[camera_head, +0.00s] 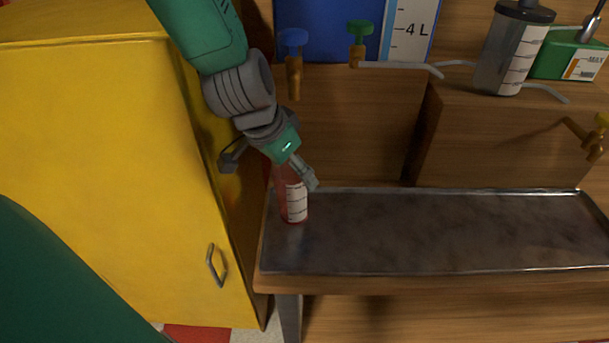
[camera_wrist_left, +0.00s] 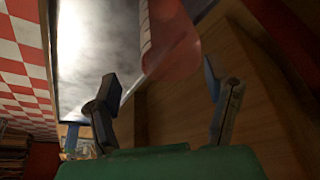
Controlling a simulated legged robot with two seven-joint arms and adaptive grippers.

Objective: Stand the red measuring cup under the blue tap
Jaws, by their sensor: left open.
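The red measuring cup (camera_head: 295,205), translucent with a white scale label, stands upright on the left end of the metal tray (camera_head: 430,235). Its upper part is partly hidden by my left gripper (camera_head: 268,168). The gripper is open, with one finger near the cup's top and the other off to its left. In the left wrist view the cup (camera_wrist_left: 165,45) shows ahead between the spread fingertips of the gripper (camera_wrist_left: 162,95), with no clear contact. The blue tap (camera_head: 293,40) with a brass spout is on the wall, above the cup in the picture.
A yellow cabinet (camera_head: 95,130) stands close to the left of the tray and my arm. A green tap (camera_head: 359,32) with a pipe, a grey container (camera_head: 505,60) and a yellow tap (camera_head: 596,135) are to the right. The rest of the tray is bare.

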